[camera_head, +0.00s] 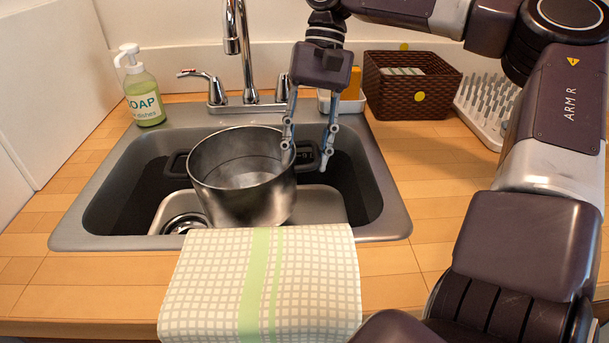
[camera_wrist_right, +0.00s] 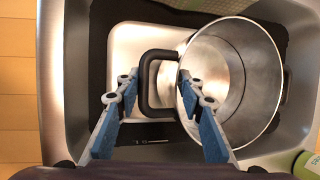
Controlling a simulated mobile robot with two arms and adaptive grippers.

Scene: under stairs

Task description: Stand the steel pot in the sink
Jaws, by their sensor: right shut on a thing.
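The steel pot (camera_head: 240,195) is upright and empty, within the sink's outline. Its black handles point left and right. The sink (camera_head: 92,200) is a steel basin set in the wooden counter, with a drain (camera_head: 184,223) left of the pot. I cannot tell whether the pot's base touches the sink floor. My right gripper (camera_head: 306,158) is shut on the pot's right handle, one finger on the pot side and one outside. In the right wrist view the handle (camera_wrist_right: 147,85) lies between the fingertips (camera_wrist_right: 158,82), beside the pot (camera_wrist_right: 262,75). My left gripper is out of view.
A checked towel (camera_head: 210,285) hangs over the sink's front edge. The faucet (camera_head: 240,50) stands behind the sink. A soap bottle (camera_head: 143,95) is at the back left. A brown basket (camera_head: 395,100) and a white rack (camera_head: 480,115) stand at the back right.

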